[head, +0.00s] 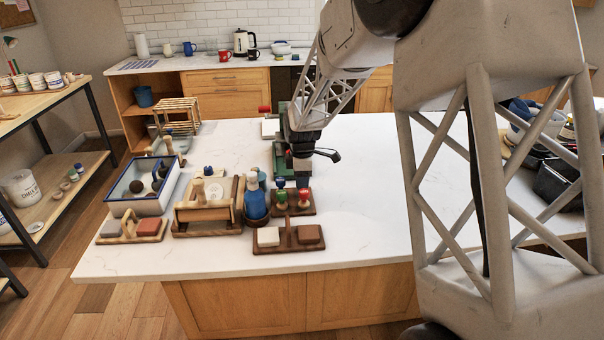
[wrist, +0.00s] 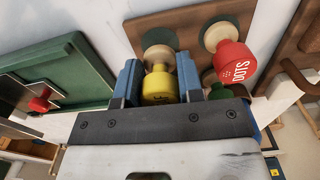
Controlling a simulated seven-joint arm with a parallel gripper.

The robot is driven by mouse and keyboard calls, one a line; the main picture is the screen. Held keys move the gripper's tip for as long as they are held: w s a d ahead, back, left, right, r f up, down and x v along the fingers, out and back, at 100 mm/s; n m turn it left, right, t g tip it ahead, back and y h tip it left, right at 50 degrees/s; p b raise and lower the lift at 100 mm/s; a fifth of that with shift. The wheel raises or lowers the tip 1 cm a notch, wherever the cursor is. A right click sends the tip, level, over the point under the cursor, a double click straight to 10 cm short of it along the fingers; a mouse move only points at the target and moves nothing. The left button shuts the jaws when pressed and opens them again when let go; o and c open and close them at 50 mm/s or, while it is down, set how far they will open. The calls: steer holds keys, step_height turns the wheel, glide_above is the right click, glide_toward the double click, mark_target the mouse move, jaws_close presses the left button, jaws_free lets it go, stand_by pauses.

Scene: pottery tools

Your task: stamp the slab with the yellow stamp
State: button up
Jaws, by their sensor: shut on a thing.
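The yellow stamp (wrist: 160,86) is between the two blue fingers of my gripper (wrist: 156,82) in the wrist view, and the fingers are shut on it. Its pale round wooden part (wrist: 158,57) shows beyond the fingers, over a dark green round spot on the brown stamp holder (wrist: 188,22). I cannot tell whether it touches the holder. In the head view my gripper (head: 303,172) is just above the far side of the holder (head: 295,211), and the yellow stamp is hidden. I cannot clearly make out the slab; a pale flat piece (head: 270,128) lies farther back.
A red stamp (wrist: 235,62) and a green stamp (wrist: 222,92) are close beside my right finger. A green board (wrist: 60,75) lies to the left in the wrist view. A blue bottle (head: 256,200) and a two-block tray (head: 289,236) stand near the holder.

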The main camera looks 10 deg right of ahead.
steer(key=shift+f, duration=0.75)
steer(key=shift+f, duration=0.25)
stand_by(0.5)
steer(key=o, duration=1)
steer(key=shift+r, duration=3.9)
